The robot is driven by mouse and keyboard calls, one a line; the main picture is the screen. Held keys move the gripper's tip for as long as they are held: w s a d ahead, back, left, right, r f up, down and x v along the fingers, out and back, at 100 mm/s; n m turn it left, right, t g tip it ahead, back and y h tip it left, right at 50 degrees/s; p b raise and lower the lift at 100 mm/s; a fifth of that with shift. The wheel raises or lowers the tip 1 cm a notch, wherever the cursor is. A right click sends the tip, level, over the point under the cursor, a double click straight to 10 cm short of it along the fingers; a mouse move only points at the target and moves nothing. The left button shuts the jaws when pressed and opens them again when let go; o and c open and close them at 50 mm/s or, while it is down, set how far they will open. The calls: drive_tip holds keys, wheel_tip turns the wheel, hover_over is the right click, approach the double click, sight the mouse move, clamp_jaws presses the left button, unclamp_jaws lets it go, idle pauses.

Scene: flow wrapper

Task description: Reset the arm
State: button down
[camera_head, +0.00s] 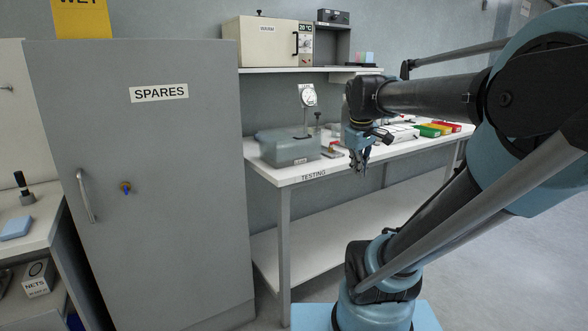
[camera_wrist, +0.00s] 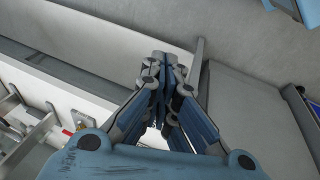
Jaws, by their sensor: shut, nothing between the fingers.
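My gripper (camera_head: 359,167) hangs at the end of my arm, in front of the near edge of the white testing table (camera_head: 310,175) in the head view. In the wrist view, the gripper (camera_wrist: 163,62) has its fingers together with nothing between them. My arm reaches in from the right of the head view, bent, with the gripper pointing down. The fingertips are apart from the table and the things on it.
A grey SPARES cabinet (camera_head: 150,200) with a closed door stands at the left. On the table are a grey-green machine (camera_head: 290,148), a dial gauge (camera_head: 308,96) and coloured bins (camera_head: 432,130). A shelf above holds an oven-like box (camera_head: 264,42). Open floor (camera_head: 500,215) lies at right.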

drive_tip(key=s+a+f+m+g+y, duration=0.1)
drive_tip(key=s+f+m, duration=0.6)
drive_tip(key=s+f, duration=0.7)
drive_tip(key=x, duration=0.3)
drive_tip(key=shift+s+f, duration=0.2)
drive_tip(key=shift+s, duration=0.15)
drive_tip(key=shift+w+f, duration=0.2)
drive_tip(key=shift+w, duration=0.3)
